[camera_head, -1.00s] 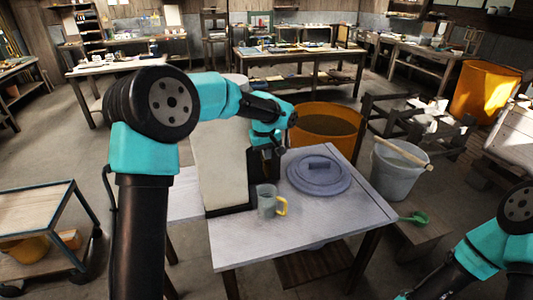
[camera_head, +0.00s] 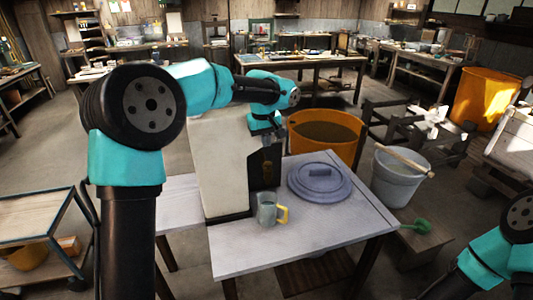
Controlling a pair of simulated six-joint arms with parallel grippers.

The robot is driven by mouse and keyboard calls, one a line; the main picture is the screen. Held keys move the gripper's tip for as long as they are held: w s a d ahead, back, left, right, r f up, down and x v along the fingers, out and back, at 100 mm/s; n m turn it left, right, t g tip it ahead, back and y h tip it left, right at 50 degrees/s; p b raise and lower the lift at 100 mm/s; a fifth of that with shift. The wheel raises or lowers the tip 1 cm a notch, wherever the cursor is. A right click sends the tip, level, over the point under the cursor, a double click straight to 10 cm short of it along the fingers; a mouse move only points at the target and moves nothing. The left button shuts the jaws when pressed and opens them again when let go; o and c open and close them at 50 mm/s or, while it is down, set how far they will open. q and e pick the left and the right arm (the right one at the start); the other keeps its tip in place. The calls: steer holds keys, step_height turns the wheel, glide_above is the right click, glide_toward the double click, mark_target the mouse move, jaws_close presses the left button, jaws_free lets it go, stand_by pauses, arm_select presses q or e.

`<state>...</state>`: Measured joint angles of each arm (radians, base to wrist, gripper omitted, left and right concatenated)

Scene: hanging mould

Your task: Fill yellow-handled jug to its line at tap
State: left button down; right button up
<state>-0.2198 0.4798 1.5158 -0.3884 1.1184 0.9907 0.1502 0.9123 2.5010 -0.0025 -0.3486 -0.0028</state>
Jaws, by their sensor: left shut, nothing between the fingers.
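A small greyish see-through jug (camera_head: 266,212) with a yellow handle (camera_head: 283,214) stands upright on the pale table (camera_head: 300,245). It is directly below the dark front of a tall white dispenser (camera_head: 221,168). The tap on that front is too small and dark to make out clearly. Its water level and line cannot be made out. My left gripper (camera_head: 270,139) is shut and empty, above the jug at the upper front of the dispenser. Whether it touches the dispenser cannot be told. My right arm shows at the lower right, but its gripper is out of view.
A round blue-grey lid (camera_head: 320,181) lies on the table right of the jug. An orange tub (camera_head: 338,143) stands behind the table. A grey bucket (camera_head: 398,180) with a stick and a green scoop (camera_head: 416,225) are to the right. The table's front is clear.

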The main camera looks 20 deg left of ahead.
arm_select(q)
steer(key=r, duration=0.5)
steer(key=shift+s+r, duration=0.2)
steer(key=shift+s, duration=0.1)
steer(key=shift+f, duration=0.15)
